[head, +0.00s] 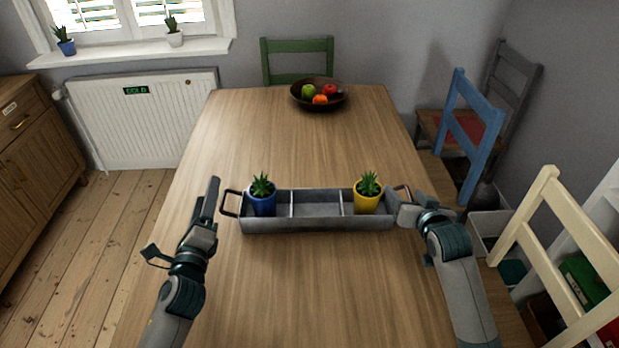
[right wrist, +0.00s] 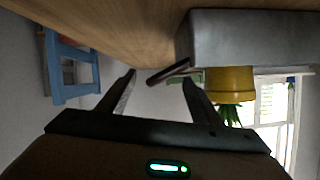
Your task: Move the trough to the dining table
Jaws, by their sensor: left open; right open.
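The grey metal trough (head: 318,224) rests on the wooden dining table (head: 300,140), near its front half. It holds a blue pot with a succulent (head: 262,198) in its left compartment and a yellow pot with a succulent (head: 367,197) in its right one; the middle one is empty. My left gripper (head: 207,205) is open, just left of the trough's left handle (head: 230,203), apart from it. My right gripper (head: 405,205) is open at the trough's right end. In the right wrist view, the right handle (right wrist: 168,73) shows between the open fingers (right wrist: 158,82).
A dark bowl of fruit (head: 319,97) stands at the far end of the table. A green chair (head: 297,60), a blue chair (head: 468,130) and a cream chair (head: 560,250) stand around it. The tabletop between trough and bowl is clear.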

